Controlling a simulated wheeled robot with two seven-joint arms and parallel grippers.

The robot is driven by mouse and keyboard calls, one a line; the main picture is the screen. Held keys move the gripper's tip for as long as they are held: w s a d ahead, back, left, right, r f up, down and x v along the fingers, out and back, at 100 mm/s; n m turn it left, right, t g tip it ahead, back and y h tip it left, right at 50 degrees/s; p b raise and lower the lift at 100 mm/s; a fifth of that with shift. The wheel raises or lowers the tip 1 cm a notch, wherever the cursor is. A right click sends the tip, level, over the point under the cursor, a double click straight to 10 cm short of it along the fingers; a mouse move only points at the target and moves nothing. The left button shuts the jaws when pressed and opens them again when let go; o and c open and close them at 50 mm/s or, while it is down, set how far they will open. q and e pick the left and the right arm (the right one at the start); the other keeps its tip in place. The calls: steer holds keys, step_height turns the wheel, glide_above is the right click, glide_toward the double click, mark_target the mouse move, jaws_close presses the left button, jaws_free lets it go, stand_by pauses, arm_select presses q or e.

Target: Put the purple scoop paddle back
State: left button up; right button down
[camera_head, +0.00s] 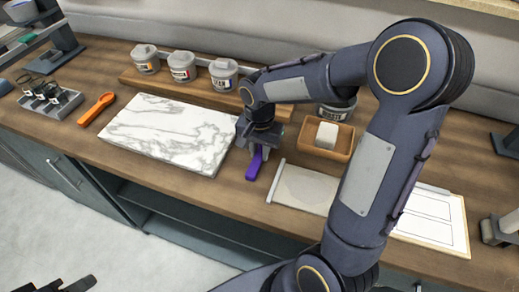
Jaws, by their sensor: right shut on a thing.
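The purple scoop paddle (254,166) is in the jaws of my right gripper (259,147), which points down beside the right edge of the marble slab (170,130). Its purple end sticks out below the jaws, near the counter's front. I cannot tell whether it touches the counter. The rest of it is hidden by the gripper. Part of my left gripper (68,285) shows dark at the bottom left edge, away from the counter; its jaws are not clear.
An orange paddle (97,109) lies left of the slab, by a grey holder (50,101). Several lidded tubs stand on a wooden riser (190,90) behind. A wooden tray (318,151) with a white block and a grey sheet (303,189) lie to the right.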

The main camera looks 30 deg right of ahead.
mark_target(259, 154)
steer(key=shift+f, duration=0.2)
steer(key=c, duration=1.3)
jaws_free()
steer(key=shift+r, duration=0.1)
steer(key=shift+o, duration=0.2)
step_height(259, 154, up, 7)
steer(key=shift+r, duration=0.2)
steer(key=s+a+n+t+y, duration=0.2)
steer(key=s+n, duration=0.2)
steer(key=s, duration=0.4)
steer(key=s+a+r+n+t+y, duration=0.1)
steer(key=s+a+n+t, duration=0.1)
steer(key=s, duration=0.7)
steer(key=shift+r+n+t+y, duration=0.25)
steer(key=shift+n+t+y, duration=0.15)
steer(key=shift+n+t, duration=0.6)
